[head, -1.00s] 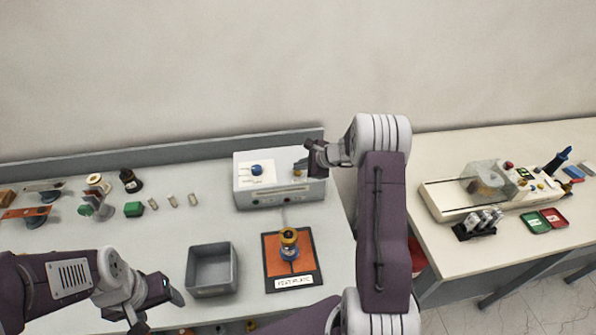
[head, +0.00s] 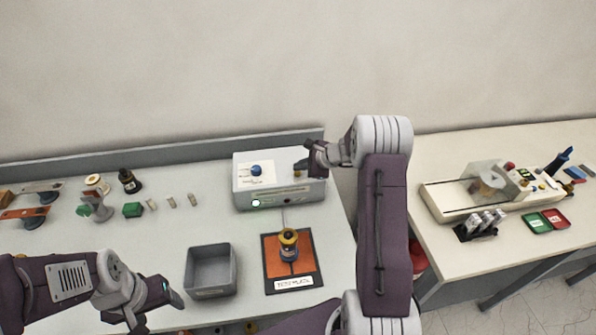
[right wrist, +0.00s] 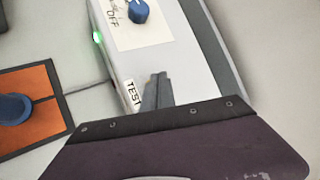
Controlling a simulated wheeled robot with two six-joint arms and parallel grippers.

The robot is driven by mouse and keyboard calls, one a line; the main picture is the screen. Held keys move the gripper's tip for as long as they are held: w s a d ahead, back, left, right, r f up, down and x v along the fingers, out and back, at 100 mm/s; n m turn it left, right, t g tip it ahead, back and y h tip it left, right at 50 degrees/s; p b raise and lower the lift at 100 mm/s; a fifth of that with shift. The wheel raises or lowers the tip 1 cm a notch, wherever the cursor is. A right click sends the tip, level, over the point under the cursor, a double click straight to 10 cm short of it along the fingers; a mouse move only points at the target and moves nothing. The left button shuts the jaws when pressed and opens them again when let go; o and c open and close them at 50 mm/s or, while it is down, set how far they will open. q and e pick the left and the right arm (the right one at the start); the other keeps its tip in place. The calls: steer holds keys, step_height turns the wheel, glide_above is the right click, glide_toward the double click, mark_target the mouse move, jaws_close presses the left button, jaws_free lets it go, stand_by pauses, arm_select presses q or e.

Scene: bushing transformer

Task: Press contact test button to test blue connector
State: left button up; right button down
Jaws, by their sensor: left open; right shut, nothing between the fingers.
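The test box (head: 240,186) stands at the back of the table, with a blue knob (head: 256,169) on its top and a green light (head: 256,203) lit on its front. My right gripper (head: 299,167) is shut and empty, with its tips down at the right end of the box top. In the right wrist view the gripper (right wrist: 156,90) is beside the TEST label (right wrist: 132,95); the button is hidden under the fingers. My left gripper (head: 160,310) is open and empty at the lower left.
An empty grey bin (head: 211,291) stands left of the test plate. Several small parts and a green block (head: 132,210) lie at the back left. A second table (head: 450,255) with a machine (head: 450,205) is at the right, beyond a gap.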

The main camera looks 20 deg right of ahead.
mark_target(300, 173)
step_height(300, 173, up, 6)
steer(key=p, duration=0.4)
steer(key=shift+r, duration=0.1)
stand_by(0.4)
steer(key=shift+f, duration=0.2)
